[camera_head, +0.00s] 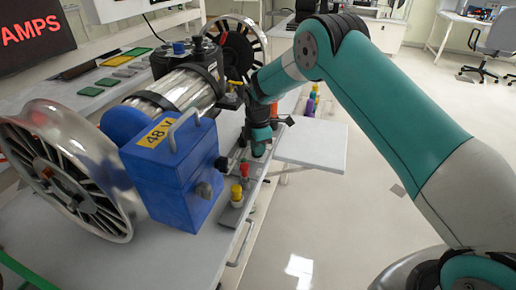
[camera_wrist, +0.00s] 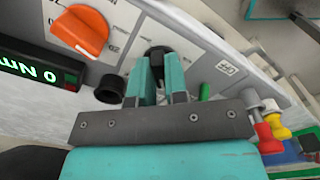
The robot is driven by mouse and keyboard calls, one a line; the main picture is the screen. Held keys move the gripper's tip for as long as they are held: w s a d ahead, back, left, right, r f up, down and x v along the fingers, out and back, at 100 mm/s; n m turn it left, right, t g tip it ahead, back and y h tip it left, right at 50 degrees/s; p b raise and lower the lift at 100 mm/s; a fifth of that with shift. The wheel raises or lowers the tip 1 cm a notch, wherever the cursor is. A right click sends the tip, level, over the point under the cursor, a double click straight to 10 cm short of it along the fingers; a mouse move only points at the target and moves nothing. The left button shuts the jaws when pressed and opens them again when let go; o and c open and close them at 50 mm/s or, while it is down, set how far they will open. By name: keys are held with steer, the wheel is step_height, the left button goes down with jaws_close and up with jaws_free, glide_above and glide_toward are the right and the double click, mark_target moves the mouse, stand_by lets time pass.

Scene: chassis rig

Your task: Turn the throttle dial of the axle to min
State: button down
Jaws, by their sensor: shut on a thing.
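In the wrist view, my gripper (camera_wrist: 160,72) has its two teal fingers closed around a black knob (camera_wrist: 157,53) on a pale panel (camera_wrist: 205,45). The knob is partly hidden between the fingers, and I cannot read which setting it points to. An orange dial (camera_wrist: 80,32) with printed scale marks sits to the left on the panel, apart from the fingers. In the head view, my gripper (camera_head: 258,150) is low beside the axle (camera_head: 180,88), at the bench edge. The panel and knob are hard to make out there.
A blue box marked 48 V (camera_head: 172,178) and a large wheel (camera_head: 112,195) stand left of my gripper. Red (camera_head: 244,170) and yellow (camera_head: 237,193) knobs are close in front. A green-lit display (camera_wrist: 38,70) reads 0 Nm. Open floor lies to the right.

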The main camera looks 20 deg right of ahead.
steer(key=n, duration=0.4)
steer(key=shift+w+n, duration=0.1)
steer(key=shift+n, duration=0.2)
steer(key=n, duration=0.3)
steer(key=shift+n, duration=0.4)
steer(key=n, duration=0.3)
steer(key=shift+a+b, duration=0.1)
steer(key=shift+b, duration=0.2)
steer(key=shift+w+r+n, duration=0.1)
steer(key=shift+n, duration=1.9)
steer(key=c, duration=1.1)
jaws_free()
steer(key=shift+c, duration=0.2)
step_height(320, 180, up, 17)
steer(key=shift+r+b, duration=0.2)
steer(key=shift+b, duration=0.15)
